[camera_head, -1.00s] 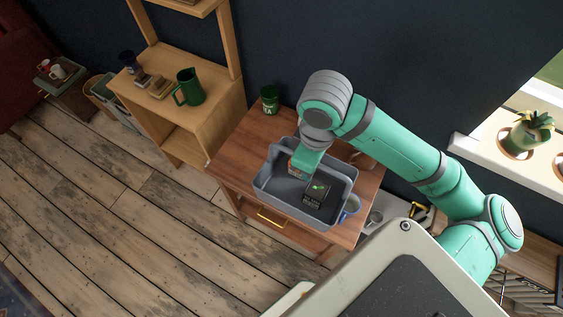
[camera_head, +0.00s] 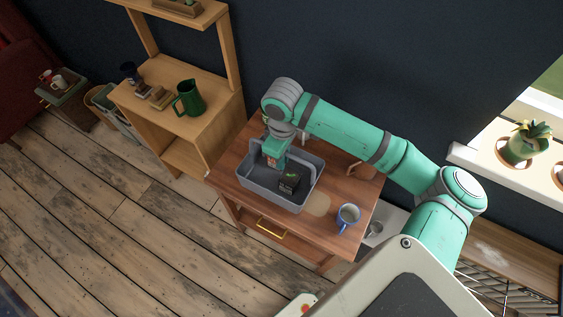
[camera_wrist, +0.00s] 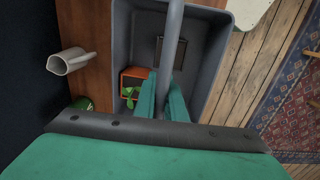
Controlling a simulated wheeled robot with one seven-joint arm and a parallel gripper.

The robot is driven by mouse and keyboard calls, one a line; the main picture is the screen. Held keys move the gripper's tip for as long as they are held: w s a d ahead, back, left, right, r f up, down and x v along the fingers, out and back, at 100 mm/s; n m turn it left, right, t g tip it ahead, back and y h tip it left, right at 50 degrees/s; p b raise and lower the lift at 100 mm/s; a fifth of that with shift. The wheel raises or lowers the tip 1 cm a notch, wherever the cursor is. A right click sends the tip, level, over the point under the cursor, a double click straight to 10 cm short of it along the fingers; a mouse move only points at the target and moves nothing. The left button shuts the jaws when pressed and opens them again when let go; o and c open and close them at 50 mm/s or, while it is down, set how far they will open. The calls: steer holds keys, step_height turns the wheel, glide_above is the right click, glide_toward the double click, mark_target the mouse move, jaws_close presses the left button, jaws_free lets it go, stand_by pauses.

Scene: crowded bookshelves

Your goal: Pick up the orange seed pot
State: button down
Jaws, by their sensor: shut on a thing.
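The orange seed pot (camera_wrist: 133,80) is a square orange pot with something green inside. It sits in the grey basket (camera_wrist: 122,25), beside my fingers and not between them. In the head view only a small orange patch (camera_head: 272,160) shows below my gripper. My gripper (camera_wrist: 163,88) is shut on the basket's grey handle (camera_wrist: 174,35), which runs between its fingers. In the head view my gripper (camera_head: 274,152) is over the left part of the basket (camera_head: 262,192), and hides part of the pot.
A black seed box (camera_head: 288,183) is also in the basket. A blue mug (camera_head: 348,216) stands right of the basket on the wooden table (camera_head: 337,184). A pale jug (camera_wrist: 70,61) and a green pot (camera_wrist: 83,103) stand beside the basket in the wrist view.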

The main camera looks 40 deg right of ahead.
steer(key=f, duration=0.3)
steer(key=shift+w+f, duration=0.15)
steer(key=shift+w, duration=0.1)
steer(key=c, duration=1.8)
jaws_free()
steer(key=r, duration=1)
steer(key=shift+a+r, duration=0.25)
